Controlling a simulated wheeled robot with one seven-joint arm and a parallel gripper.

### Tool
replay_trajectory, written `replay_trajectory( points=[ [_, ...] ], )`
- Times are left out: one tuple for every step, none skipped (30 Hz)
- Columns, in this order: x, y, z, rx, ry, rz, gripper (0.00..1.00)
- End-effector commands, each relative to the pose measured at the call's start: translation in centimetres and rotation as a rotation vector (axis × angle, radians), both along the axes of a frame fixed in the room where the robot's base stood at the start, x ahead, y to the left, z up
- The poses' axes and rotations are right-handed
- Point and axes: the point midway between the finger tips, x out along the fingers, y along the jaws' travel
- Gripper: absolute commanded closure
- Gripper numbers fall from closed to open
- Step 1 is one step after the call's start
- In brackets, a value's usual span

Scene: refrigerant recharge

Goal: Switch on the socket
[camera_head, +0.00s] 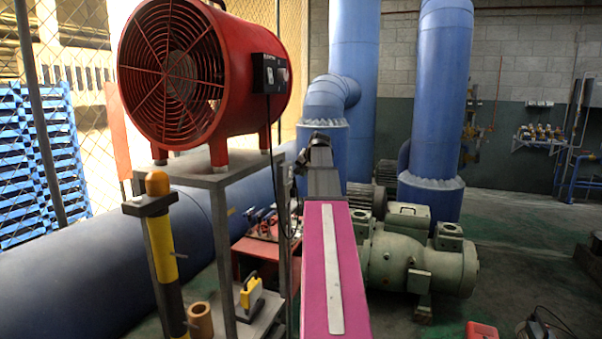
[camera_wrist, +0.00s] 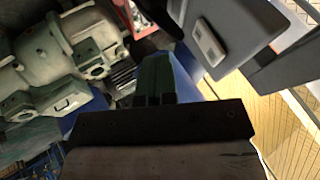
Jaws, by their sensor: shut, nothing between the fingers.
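A grey panel (camera_wrist: 232,32) with a small pale rectangular switch (camera_wrist: 209,43) shows at the upper right of the wrist view. It looks like the socket, but I cannot tell whether the switch is on or off. My gripper (camera_wrist: 155,85) is shut and empty at the middle of the wrist view. The switch lies up and to the right of its fingers, apart from them in the picture. In the head view my gripper (camera_head: 318,142) is at the far end of my pink arm, right of the metal stand.
A red fan (camera_head: 190,75) with a control box (camera_head: 270,74) stands on the grey stand (camera_head: 222,175), a cable hanging beside it. Green pump machinery (camera_head: 420,262) and blue pipes (camera_head: 440,100) are at the right. A yellow-black post (camera_head: 162,245) is at the left.

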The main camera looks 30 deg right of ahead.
Motion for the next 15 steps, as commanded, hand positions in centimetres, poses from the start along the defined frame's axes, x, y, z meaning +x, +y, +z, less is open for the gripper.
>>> replay_trajectory(
  points=[
    [-0.9, -0.1, 0.9, -0.001, -0.003, -0.001, 1.0],
    [-1.3, -0.2, 1.4, -0.002, -0.004, -0.001, 1.0],
    [-1.8, -0.3, 1.9, -0.002, -0.003, -0.002, 1.0],
    [-2.2, -0.4, 2.3, -0.002, -0.003, -0.002, 1.0],
    [-2.6, -0.5, 2.7, -0.002, -0.002, -0.001, 1.0],
    [-3.1, -0.6, 3.2, -0.002, -0.003, -0.002, 1.0],
    [-3.5, -0.6, 3.7, -0.002, -0.004, -0.001, 1.0],
    [-3.9, -0.7, 4.0, -0.002, -0.002, -0.001, 1.0],
    [-4.3, -0.8, 4.5, -0.002, -0.002, -0.001, 1.0],
    [-4.7, -0.9, 4.9, -0.002, -0.002, -0.001, 1.0],
    [-5.0, -1.0, 5.2, -0.002, -0.004, -0.001, 1.0],
    [-5.4, -1.1, 5.6, -0.001, -0.003, -0.001, 1.0],
    [-5.6, -1.1, 5.9, -0.002, -0.002, -0.001, 1.0],
    [-5.9, -1.2, 6.1, -0.001, -0.001, -0.001, 1.0],
    [-6.1, -1.2, 6.4, -0.001, -0.001, -0.001, 1.0]
  ],
)
